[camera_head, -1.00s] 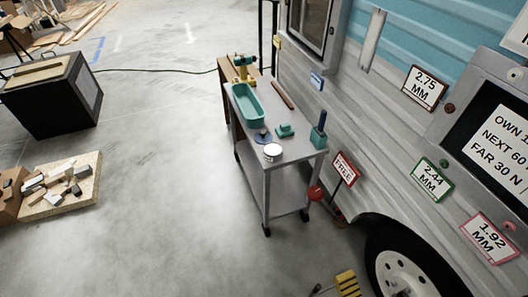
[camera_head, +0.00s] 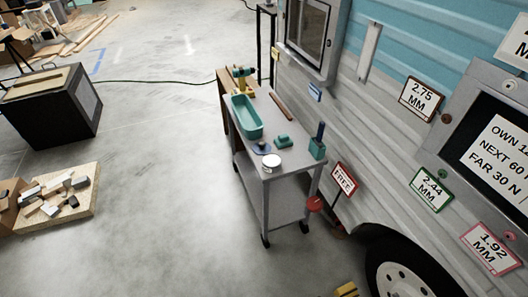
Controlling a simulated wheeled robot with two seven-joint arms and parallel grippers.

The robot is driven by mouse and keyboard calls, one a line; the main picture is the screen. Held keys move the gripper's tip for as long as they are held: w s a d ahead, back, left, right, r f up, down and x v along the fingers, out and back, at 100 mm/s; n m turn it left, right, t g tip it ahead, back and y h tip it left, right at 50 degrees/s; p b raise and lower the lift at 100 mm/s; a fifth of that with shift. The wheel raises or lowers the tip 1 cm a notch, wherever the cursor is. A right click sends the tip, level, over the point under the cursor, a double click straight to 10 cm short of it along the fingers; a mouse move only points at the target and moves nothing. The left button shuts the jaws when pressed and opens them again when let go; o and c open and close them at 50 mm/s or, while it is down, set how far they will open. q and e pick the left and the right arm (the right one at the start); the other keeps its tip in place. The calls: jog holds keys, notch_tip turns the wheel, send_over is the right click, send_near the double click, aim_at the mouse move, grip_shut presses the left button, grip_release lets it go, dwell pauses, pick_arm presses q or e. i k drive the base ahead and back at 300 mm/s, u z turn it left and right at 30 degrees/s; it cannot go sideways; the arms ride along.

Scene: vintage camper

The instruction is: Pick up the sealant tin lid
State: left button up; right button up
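A small round white tin (camera_head: 271,163) stands at the near end of a grey metal cart's top (camera_head: 285,158). Its top looks pale; I cannot tell at this size whether a separate lid sits on it. A flat dark-blue round piece (camera_head: 260,148) lies just behind the tin. I cannot tell whether it is the lid. Neither of my grippers is in view.
The camper wall (camera_head: 375,110) stands close on the right. Open floor (camera_head: 165,190) lies left.

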aim_at(261, 147)
jog(key=u, duration=0.7)
jog(key=i, duration=1.35)
jog(key=z, duration=2.4)
